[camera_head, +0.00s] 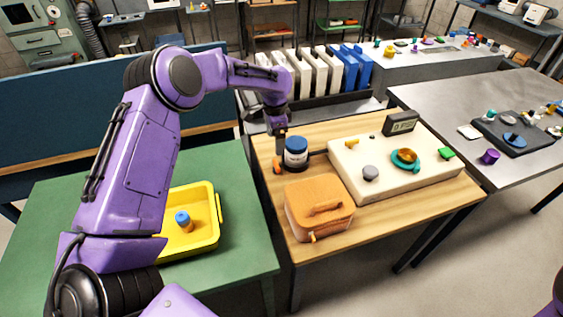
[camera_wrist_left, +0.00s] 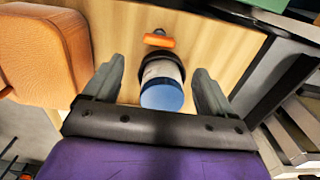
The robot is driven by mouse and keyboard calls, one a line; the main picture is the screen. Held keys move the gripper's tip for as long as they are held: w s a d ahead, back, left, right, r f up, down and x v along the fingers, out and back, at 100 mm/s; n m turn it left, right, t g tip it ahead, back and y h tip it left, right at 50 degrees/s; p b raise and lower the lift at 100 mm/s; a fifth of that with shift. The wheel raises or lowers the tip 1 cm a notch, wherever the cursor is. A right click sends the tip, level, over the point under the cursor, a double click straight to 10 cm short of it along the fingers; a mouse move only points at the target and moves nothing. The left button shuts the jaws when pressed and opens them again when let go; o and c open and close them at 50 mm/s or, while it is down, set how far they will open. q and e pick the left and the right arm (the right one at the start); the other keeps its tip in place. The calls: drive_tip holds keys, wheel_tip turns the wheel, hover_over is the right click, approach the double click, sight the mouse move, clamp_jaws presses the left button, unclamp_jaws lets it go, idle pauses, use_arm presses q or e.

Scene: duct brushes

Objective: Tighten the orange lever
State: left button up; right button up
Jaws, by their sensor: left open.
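A small orange lever (camera_head: 277,166) sits on the wooden tabletop at the left of a jar with a blue lid and pale label (camera_head: 296,153). In the left wrist view the orange lever (camera_wrist_left: 160,42) lies beyond the jar (camera_wrist_left: 162,86), apart from the fingertips. My left gripper (camera_head: 281,139) is open and points down beside the jar. In the wrist view the jar appears between its fingers (camera_wrist_left: 156,88); whether they touch it I cannot tell. A yellow-orange lever-like knob (camera_head: 352,143) also stands on the cream panel (camera_head: 400,186). My right gripper is out of view.
An orange case (camera_head: 319,208) stands at the table's front left, close to the jar. A yellow tray (camera_head: 207,244) with a blue-topped piece (camera_head: 183,221) is on the green table. White and blue binders (camera_head: 335,70) stand behind. A grey table (camera_head: 470,95) is at right.

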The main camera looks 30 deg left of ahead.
sight(276, 163)
use_arm(q)
wheel_tip(276, 163, down, 9)
drive_tip(key=shift+f+p, duration=0.15)
drive_tip(key=shift+p, duration=0.95)
drive_tip(key=shift+f, duration=0.55)
drive_tip(key=c, duration=1.1)
